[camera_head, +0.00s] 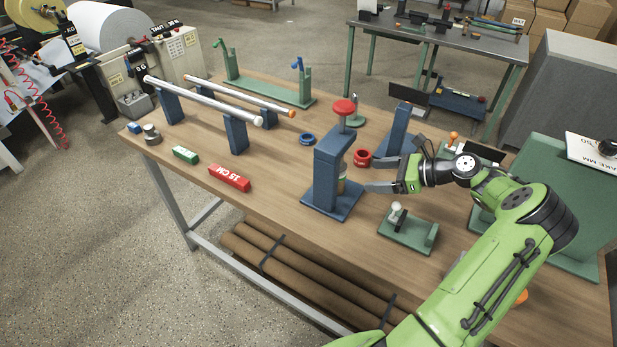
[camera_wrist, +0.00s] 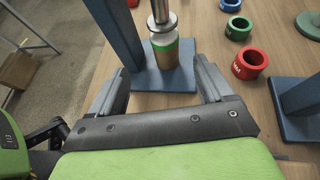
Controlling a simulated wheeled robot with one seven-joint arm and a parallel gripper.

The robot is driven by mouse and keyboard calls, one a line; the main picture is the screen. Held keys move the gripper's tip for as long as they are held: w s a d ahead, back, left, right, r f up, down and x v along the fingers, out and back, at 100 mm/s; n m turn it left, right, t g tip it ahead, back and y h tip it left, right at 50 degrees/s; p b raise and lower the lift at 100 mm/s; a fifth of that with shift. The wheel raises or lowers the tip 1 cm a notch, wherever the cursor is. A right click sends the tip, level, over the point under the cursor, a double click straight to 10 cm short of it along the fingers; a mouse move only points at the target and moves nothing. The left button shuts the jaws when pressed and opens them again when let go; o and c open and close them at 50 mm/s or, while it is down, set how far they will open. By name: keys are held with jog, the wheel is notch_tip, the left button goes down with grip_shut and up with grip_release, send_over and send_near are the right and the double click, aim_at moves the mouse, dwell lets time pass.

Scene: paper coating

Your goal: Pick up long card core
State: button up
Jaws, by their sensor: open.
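A short brown cylinder with a white and green band, which looks like a card core (camera_wrist: 166,54), stands upright on the blue press base, under the metal ram. In the head view this core (camera_head: 341,184) is partly hidden by the blue press frame (camera_head: 325,175). My gripper (camera_head: 368,187) is open and empty at the press's right side. In the wrist view my gripper (camera_wrist: 160,75) has its two fingers apart, pointing at the core, which shows between and just beyond the fingertips. I cannot tell whether either finger touches it.
Long brown tubes (camera_head: 295,283) lie strapped under the table. Red (camera_wrist: 250,63), green (camera_wrist: 238,28) and blue rings lie right of the press. Another blue stand (camera_head: 398,140) is behind my gripper. A green fixture (camera_head: 408,232) stands in front. Rods rest on blue stands at left.

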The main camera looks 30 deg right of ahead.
aim_at(342, 176)
jog(key=shift+m+t, duration=0.3)
jog(key=shift+m, duration=0.1)
jog(key=b+x, duration=0.1)
jog(key=x, duration=0.2)
jog(key=b+x, duration=0.1)
jog(key=x, duration=0.3)
jog(key=f+b+x, duration=0.1)
jog(key=x, duration=0.3)
jog(key=shift+w+d, duration=0.15)
jog(key=shift+d, duration=0.1)
jog(key=c, duration=1.1)
